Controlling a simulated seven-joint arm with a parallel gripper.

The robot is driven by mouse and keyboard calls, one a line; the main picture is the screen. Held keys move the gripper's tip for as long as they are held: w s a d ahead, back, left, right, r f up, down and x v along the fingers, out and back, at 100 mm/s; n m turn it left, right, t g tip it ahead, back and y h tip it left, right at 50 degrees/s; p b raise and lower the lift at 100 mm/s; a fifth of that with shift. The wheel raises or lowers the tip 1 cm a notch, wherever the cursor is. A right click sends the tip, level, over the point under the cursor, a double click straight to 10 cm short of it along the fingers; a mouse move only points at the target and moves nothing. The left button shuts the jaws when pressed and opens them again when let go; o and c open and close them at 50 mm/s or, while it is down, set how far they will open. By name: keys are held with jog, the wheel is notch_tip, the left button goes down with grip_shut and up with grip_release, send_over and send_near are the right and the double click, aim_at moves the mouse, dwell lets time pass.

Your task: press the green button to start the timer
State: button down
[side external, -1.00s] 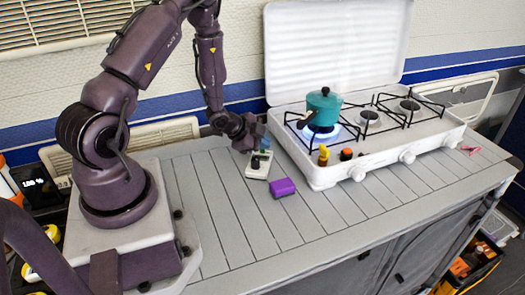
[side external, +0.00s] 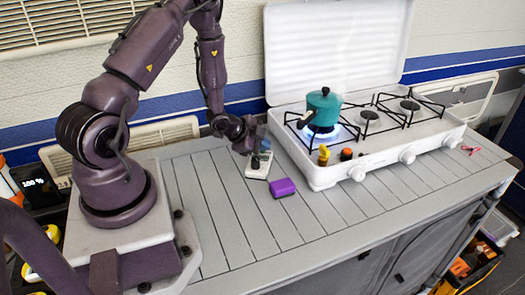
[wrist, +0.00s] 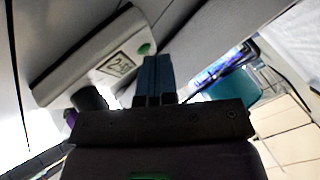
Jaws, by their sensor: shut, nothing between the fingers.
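The timer (side external: 257,170) is a small white box on the counter. In the wrist view the timer (wrist: 92,68) shows a small display (wrist: 117,65), a dark knob (wrist: 88,98) and a green button (wrist: 144,49) near its end. My gripper (side external: 265,149) is over the timer, with its blue fingers pointing down. In the wrist view the shut, empty fingers of my gripper (wrist: 155,60) end close beside the green button. I cannot tell whether they touch it. In the side view the fingers hide the button.
A purple block (side external: 283,187) lies in front of the timer. A white gas stove (side external: 380,150) stands to the right, with a teal pot (side external: 324,105) over a lit blue flame. Yellow and orange items stand at its front left corner. The front of the counter is clear.

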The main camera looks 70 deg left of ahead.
aim_at(262, 153)
jog(key=shift+r, duration=0.75)
jog(key=shift+r, duration=0.1)
jog(key=shift+r, duration=2.45)
jog(key=shift+f, duration=0.1)
